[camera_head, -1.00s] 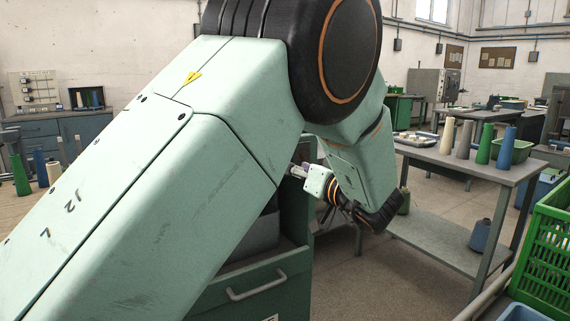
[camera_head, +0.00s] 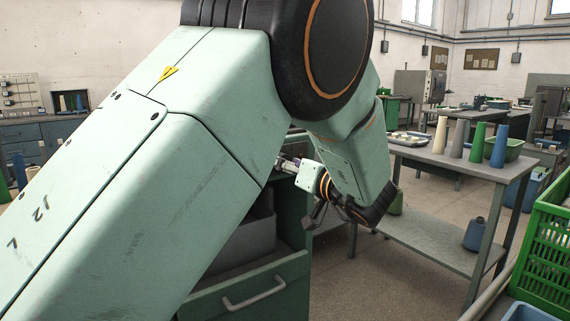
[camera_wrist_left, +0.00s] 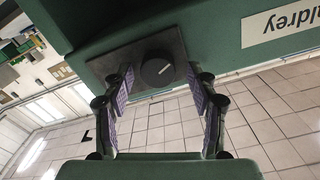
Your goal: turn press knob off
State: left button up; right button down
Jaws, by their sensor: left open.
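The press knob (camera_wrist_left: 157,69) is a round black dial with a pale pointer line, on a dark grey plate (camera_wrist_left: 110,66) on a green housing. My left gripper (camera_wrist_left: 159,78) is open in the left wrist view, with one purple-padded finger on each side of the knob. The fingers look apart from the knob; its depth between them is hard to judge. In the head view my left gripper (camera_head: 287,163) shows small beyond my big pale green arm, which hides the knob. My right gripper is not in view.
A green drawer unit (camera_head: 290,272) with a grey handle stands below my left gripper. A table (camera_head: 480,170) with several yarn cones stands at right, and a green crate (camera_head: 548,245) is near the right edge. A white lettered label (camera_wrist_left: 282,22) is on the housing.

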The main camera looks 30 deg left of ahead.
pick_arm(q)
jog(key=shift+w+a+f, duration=0.2)
jog(key=shift+w, duration=0.05)
jog(key=shift+s+d+r, duration=0.15)
jog(key=shift+s+r, duration=0.05)
jog(key=shift+s, duration=0.05)
jog(key=c, duration=0.4)
jog(key=shift+w+f, duration=0.1)
jog(key=shift+w, duration=0.05)
jog(key=c, duration=0.7)
jog(key=shift+c, duration=0.2)
